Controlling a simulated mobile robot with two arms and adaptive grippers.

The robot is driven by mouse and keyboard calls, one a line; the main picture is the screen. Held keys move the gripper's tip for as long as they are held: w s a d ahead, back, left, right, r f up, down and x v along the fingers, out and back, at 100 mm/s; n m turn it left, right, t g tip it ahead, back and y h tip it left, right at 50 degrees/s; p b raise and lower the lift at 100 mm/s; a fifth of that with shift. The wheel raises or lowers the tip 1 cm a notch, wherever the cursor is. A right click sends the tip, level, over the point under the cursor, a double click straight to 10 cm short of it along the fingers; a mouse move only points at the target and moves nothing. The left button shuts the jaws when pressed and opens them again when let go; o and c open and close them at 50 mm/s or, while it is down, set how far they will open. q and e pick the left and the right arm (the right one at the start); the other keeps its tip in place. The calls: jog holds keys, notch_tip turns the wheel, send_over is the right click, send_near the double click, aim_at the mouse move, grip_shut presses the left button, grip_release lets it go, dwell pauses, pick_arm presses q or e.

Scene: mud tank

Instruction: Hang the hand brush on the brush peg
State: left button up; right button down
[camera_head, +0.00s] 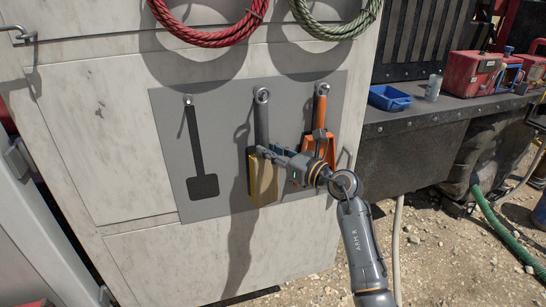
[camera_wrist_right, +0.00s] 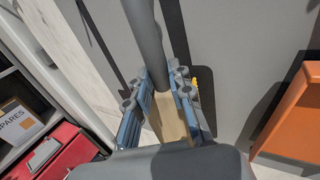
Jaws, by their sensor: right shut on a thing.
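The hand brush (camera_head: 264,180) has a grey handle and a tan block. It hangs upright in front of the grey tool board (camera_head: 222,150), with its handle's upper end at the middle peg (camera_head: 261,95). I cannot tell whether the handle's end is around this peg or only in front of it. My right gripper (camera_head: 268,153) is shut on the brush where handle and block meet. In the right wrist view the brush's tan block (camera_wrist_right: 170,123) shows between the fingers, with the grey handle running up. My left gripper is in neither view.
An orange tool (camera_head: 321,112) hangs on the right peg, close beside my right gripper. The left peg (camera_head: 188,99) is bare above a black tool outline (camera_head: 202,185). Red (camera_head: 210,38) and green hoses (camera_head: 335,30) hang above. A bench with a blue tray (camera_head: 389,98) stands right.

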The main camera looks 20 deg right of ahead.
jog(key=shift+w+b, duration=0.55)
jog(key=shift+w, duration=0.4)
jog(key=shift+w+f+b, duration=0.45)
jog(key=shift+w+b, duration=0.05)
jog(key=shift+b, duration=0.1)
jog(key=shift+f, duration=0.1)
